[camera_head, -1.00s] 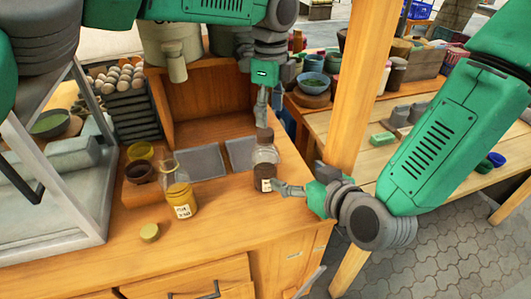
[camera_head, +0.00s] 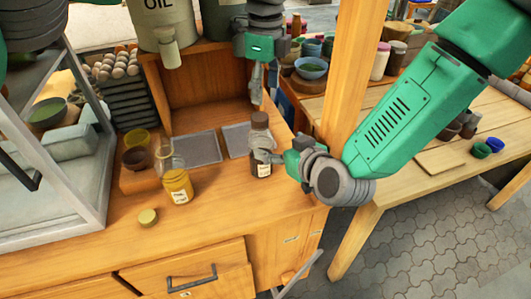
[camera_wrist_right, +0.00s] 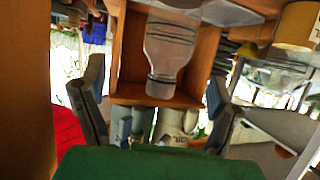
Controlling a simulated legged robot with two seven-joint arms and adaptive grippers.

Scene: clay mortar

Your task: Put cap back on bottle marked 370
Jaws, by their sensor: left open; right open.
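A clear bottle with dark contents, a brown top and a white label (camera_head: 261,168) stands upright on the wooden counter. A second bottle (camera_head: 177,186) with yellow contents stands to its left, its mouth without a cap. A yellow-olive round cap (camera_head: 147,216) lies on the counter in front of it. I cannot read which label says 370. My left gripper (camera_head: 257,88) is open, just above the dark bottle's top. My right gripper (camera_head: 268,156) is open at the dark bottle's right side. In the right wrist view the bottle (camera_wrist_right: 168,52) appears inverted between the spread fingers (camera_wrist_right: 158,105).
Grey flat trays (camera_head: 190,148) lie behind the bottles. Small bowls (camera_head: 136,158) sit at the left on a raised step. A glass-sided case (camera_head: 65,185) borders the counter's left, and a wooden post (camera_head: 341,70) rises at the right.

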